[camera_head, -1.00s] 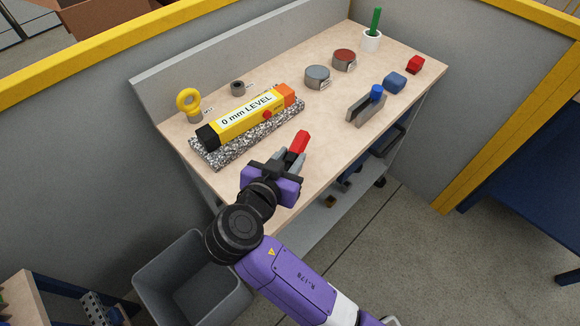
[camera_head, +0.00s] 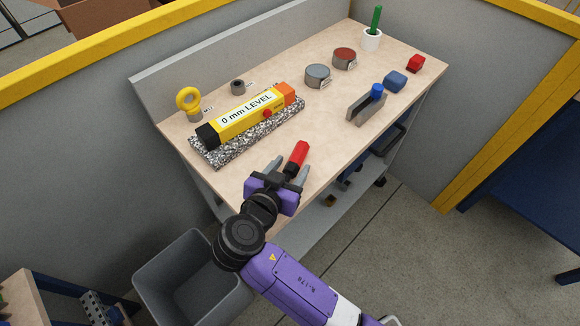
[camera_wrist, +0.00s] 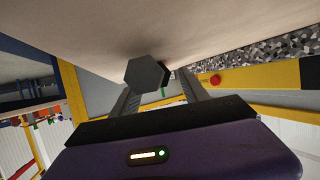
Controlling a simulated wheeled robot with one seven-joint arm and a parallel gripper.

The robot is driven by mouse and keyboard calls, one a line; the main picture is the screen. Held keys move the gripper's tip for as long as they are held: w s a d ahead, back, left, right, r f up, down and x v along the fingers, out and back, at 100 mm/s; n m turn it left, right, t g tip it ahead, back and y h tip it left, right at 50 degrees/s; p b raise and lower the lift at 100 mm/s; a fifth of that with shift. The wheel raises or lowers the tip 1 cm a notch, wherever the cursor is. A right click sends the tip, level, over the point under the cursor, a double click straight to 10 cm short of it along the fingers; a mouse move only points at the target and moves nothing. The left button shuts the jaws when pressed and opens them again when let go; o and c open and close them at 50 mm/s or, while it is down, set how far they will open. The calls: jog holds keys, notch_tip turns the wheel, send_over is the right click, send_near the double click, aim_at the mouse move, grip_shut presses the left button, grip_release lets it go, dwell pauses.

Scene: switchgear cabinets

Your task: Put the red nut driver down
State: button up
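The red nut driver (camera_head: 298,153) lies at the bench's near edge, its red handle pointing away from my arm. It appears to rest on the bench top (camera_head: 330,130). My gripper (camera_head: 290,164) is at the driver's near end, its two grey fingers spread with a gap beside the driver. In the wrist view, a dark hexagonal end, apparently of the nut driver (camera_wrist: 146,74), sits between the parted fingers, close to the pale bench surface. The driver's lower part is partly hidden by my gripper in the head view.
A yellow level (camera_head: 245,118) lies on a speckled stone block (camera_head: 215,156) to the left. A grey holder with a blue-topped item (camera_head: 366,108) stands to the right. Two round tapes (camera_head: 317,76) sit further back. A grey bin (camera_head: 185,280) stands below. The bench between holder and level is clear.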

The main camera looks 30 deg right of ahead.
jog(key=shift+r, duration=0.25)
jog(key=b+v, duration=0.1)
jog(key=v, duration=1.1)
jog(key=shift+a+f, duration=0.1)
jog(key=shift+w, duration=0.1)
